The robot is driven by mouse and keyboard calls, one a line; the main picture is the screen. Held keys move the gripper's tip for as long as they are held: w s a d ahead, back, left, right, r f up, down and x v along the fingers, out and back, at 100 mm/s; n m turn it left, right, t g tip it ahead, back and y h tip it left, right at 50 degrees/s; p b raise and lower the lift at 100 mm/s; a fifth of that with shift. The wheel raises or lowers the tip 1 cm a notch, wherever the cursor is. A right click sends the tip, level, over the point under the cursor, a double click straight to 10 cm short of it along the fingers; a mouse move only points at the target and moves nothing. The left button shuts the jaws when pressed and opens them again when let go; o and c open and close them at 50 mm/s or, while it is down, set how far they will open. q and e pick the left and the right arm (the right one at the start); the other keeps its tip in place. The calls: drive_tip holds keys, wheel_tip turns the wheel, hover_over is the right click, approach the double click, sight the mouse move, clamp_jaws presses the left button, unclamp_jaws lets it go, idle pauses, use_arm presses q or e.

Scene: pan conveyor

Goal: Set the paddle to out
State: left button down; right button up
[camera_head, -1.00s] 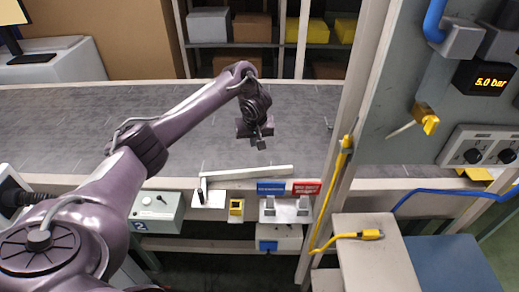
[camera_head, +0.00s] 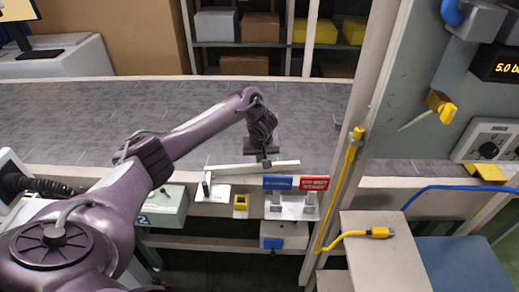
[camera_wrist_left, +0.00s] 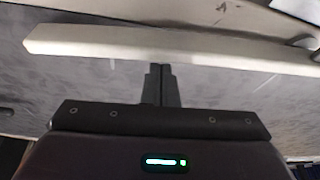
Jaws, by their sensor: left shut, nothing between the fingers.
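The paddle (camera_head: 233,172) is a long white bar lying along the near edge of the grey conveyor. Its left end meets a small upright post on a white plate (camera_head: 214,192). My left gripper (camera_head: 266,163) is shut and empty, with its fingertips right at the far side of the bar, toward its right part. In the left wrist view the bar (camera_wrist_left: 110,42) runs across the picture, just beyond the shut fingertips (camera_wrist_left: 160,66). I cannot tell whether they touch it. My right gripper is not in view.
A yellow block (camera_head: 240,202) sits nearby. A post with a yellow cable (camera_head: 351,155) rises at the right. The conveyor belt (camera_head: 80,120) is bare.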

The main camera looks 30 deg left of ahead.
sight(261, 167)
use_arm(q)
drive_tip(key=shift+s+d, duration=0.15)
drive_tip(key=shift+s, duration=0.05)
drive_tip(key=s+d+m+p, duration=0.1)
drive_tip(key=p, duration=0.3)
drive_tip(key=shift+s+r, duration=0.1)
drive_tip(key=shift+s, duration=0.1)
drive_tip(key=shift+s+d+m+p, duration=0.35)
drive_tip(key=shift+s+m+p, duration=0.05)
drive_tip(key=shift+p, duration=0.25)
drive_tip(key=shift+d+f+h, duration=0.1)
drive_tip(key=shift+f+h, duration=0.2)
drive_tip(key=shift+f, duration=0.05)
